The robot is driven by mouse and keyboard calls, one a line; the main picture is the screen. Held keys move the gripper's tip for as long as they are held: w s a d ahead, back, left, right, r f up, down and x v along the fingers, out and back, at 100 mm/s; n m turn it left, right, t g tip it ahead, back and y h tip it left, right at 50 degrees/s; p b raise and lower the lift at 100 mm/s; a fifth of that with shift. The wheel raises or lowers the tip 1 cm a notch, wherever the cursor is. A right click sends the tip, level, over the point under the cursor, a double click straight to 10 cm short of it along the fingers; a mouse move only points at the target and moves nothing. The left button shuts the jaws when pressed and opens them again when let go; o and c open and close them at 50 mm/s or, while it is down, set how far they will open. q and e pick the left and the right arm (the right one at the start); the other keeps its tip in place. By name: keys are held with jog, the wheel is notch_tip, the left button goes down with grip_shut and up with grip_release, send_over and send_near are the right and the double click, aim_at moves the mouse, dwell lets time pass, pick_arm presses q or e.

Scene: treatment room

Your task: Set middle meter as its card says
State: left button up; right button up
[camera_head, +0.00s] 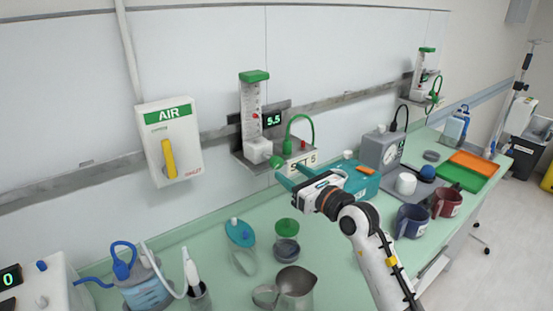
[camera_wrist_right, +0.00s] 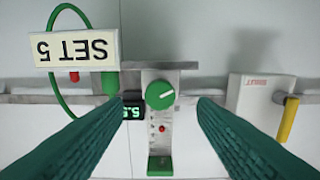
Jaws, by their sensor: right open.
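The middle meter (camera_head: 252,112) is a clear tube with a green cap on a grey wall bracket. Its small display (camera_head: 273,120) reads 5.5. Its card (camera_head: 302,158) reads SET 5, partly covered by my gripper in the head view; the card (camera_wrist_right: 75,48) shows whole but upside down in the wrist view. The meter's round green knob (camera_head: 277,162) has a white mark. My right gripper (camera_head: 285,178) is open in front of the knob. In the wrist view its teal fingers stand either side of the knob (camera_wrist_right: 160,95), apart from it. My left gripper is out of view.
A white AIR box (camera_head: 168,140) with a yellow handle hangs left of the meter. A green hose (camera_head: 300,124) loops beside it. Another meter (camera_head: 422,75) is further right. Below, the counter holds a metal jug (camera_head: 295,290), mugs, cups and a grey gauge box (camera_head: 382,150).

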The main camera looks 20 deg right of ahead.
aim_at(279, 165)
jog(key=p+x, duration=0.1)
jog(key=x, duration=0.4)
jog(key=shift+w+a, duration=0.1)
jog(key=shift+w, duration=0.05)
jog(key=shift+w+a, duration=0.15)
jog(key=shift+w, duration=0.4)
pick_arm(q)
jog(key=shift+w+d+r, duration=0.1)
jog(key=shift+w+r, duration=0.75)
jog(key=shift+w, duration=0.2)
pick_arm(e)
jog(key=shift+w+a, duration=0.1)
jog(key=shift+w, duration=0.05)
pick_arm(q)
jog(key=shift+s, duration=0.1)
